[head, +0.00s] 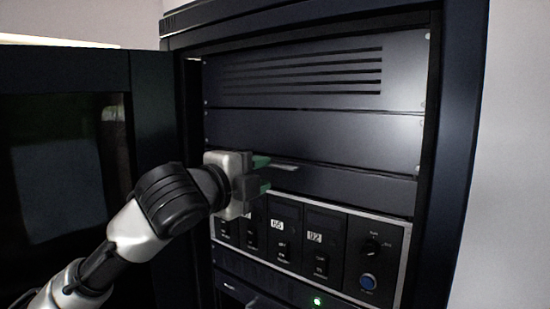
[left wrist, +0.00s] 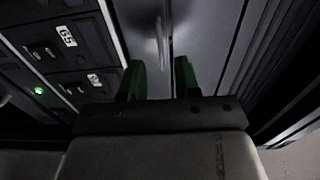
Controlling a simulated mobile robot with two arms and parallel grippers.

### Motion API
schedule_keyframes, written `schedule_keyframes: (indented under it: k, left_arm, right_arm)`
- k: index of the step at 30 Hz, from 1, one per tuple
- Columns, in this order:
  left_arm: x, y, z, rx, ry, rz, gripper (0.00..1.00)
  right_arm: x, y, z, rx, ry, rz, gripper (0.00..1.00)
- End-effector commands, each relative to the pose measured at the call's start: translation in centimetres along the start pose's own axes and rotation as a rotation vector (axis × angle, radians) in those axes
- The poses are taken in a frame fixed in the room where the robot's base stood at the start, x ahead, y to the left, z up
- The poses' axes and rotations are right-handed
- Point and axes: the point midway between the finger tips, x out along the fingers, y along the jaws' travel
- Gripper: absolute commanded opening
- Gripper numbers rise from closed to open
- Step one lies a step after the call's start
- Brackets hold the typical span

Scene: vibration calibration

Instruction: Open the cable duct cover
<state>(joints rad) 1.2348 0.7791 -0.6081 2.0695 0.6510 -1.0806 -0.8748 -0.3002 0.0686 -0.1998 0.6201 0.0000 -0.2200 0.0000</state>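A dark panel (head: 345,186) with a slim light handle (head: 300,166) spans the rack between a plain panel above and the control panel below; it appears to be the cable duct cover and looks closed. My left gripper (head: 262,175) is just left of the handle in the head view, its green fingers apart. In the left wrist view the open fingers (left wrist: 160,78) point at the handle (left wrist: 160,42), which stands out from the cover (left wrist: 192,38) ahead of the gap between the tips. Nothing is held. My right gripper is out of view.
The control panel (head: 335,235) below carries labelled switches, a blue button and a knob. A green light (head: 317,301) glows lower down. A vented panel (head: 310,70) is at the top. An open dark cabinet door (head: 60,170) stands at the left, behind my left arm.

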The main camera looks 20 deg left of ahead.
Motion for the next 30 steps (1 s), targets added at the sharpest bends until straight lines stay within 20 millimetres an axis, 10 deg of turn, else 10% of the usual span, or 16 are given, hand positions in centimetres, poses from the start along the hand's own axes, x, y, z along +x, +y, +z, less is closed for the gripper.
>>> schedule_keyframes:
  k: [9, 19, 26, 30]
  left_arm:
    - [4.2, -0.2, 0.0, -0.002, -0.001, 0.001, 0.32]
    - [4.7, 0.0, 0.0, 0.0, 0.0, -0.001, 0.32]
    - [4.7, 0.0, 0.0, -0.001, -0.001, -0.001, 0.0]
    - [4.6, 0.0, 0.0, -0.001, -0.001, 0.0, 0.0]
  right_arm:
    - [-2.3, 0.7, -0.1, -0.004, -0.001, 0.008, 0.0]
    - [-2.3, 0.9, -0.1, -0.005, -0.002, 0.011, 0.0]
    - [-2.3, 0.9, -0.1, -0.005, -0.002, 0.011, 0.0]
    - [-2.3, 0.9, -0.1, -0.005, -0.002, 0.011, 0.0]
